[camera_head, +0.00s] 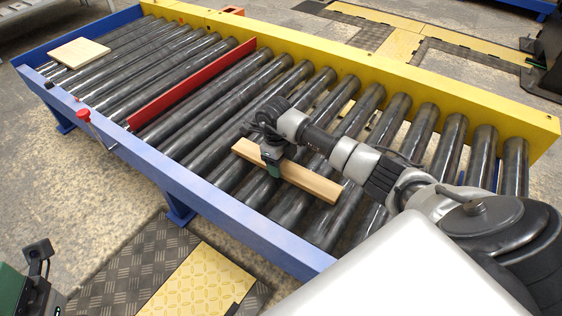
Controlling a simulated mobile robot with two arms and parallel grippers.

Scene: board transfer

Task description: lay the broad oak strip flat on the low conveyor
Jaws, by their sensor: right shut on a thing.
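A light wooden strip, the oak strip (309,181), is over the dark rollers of the low conveyor (215,205), roughly level and lying across several rollers. My right gripper (272,160) comes down from above and is shut on the strip near its middle, hiding part of it. I cannot tell whether the strip's underside touches the rollers. I do not make out my left gripper.
A red divider bar (190,86) crosses the rollers. Beyond it a pale square board (80,53) lies at the conveyor's far left end. A yellow rail (390,68) bounds the far side. Rollers between the divider and the strip are clear.

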